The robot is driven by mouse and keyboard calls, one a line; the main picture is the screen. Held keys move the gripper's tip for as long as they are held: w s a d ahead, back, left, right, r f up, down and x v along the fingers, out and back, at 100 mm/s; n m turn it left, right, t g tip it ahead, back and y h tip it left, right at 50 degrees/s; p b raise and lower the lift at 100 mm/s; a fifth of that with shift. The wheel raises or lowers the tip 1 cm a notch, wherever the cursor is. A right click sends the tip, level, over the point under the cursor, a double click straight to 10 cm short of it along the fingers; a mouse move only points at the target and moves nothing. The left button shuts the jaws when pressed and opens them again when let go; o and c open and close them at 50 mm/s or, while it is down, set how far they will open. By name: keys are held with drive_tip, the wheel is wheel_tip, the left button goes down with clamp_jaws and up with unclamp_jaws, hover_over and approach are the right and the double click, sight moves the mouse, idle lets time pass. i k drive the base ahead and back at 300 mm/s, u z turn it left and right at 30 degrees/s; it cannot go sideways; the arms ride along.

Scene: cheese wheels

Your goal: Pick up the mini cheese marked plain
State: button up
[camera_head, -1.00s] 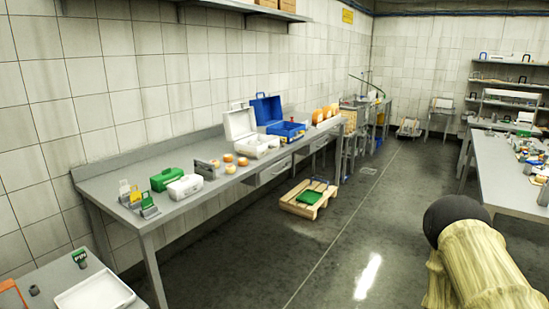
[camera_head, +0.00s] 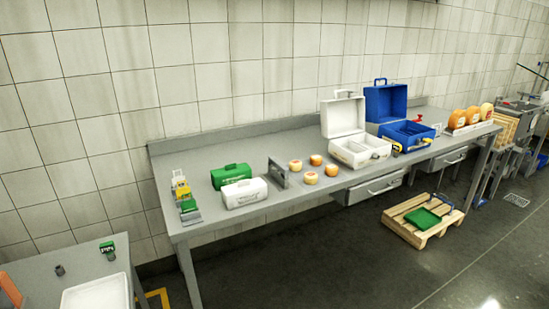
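Several mini cheeses stand on the long grey table (camera_head: 240,222) along the tiled wall, right of a small grey upright plate (camera_head: 278,172). One is pale at the back left (camera_head: 295,165) and one is orange at the back right (camera_head: 316,160). Another pale one is at the front left (camera_head: 311,178), and one with an orange top is at the front right (camera_head: 332,170). Any markings are too small to read, so I cannot tell which is plain. My gripper is not in view.
An open white case (camera_head: 358,150) and an open blue case (camera_head: 405,132) stand right of the cheeses. A green case (camera_head: 231,176) and a white closed case (camera_head: 244,193) stand left. A wooden pallet (camera_head: 405,228) lies on the floor before the table. Floor left of it is clear.

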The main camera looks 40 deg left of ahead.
sight(295, 166)
drive_tip(key=u, duration=0.7)
drive_tip(key=i, duration=1)
drive_tip(key=u, duration=0.75)
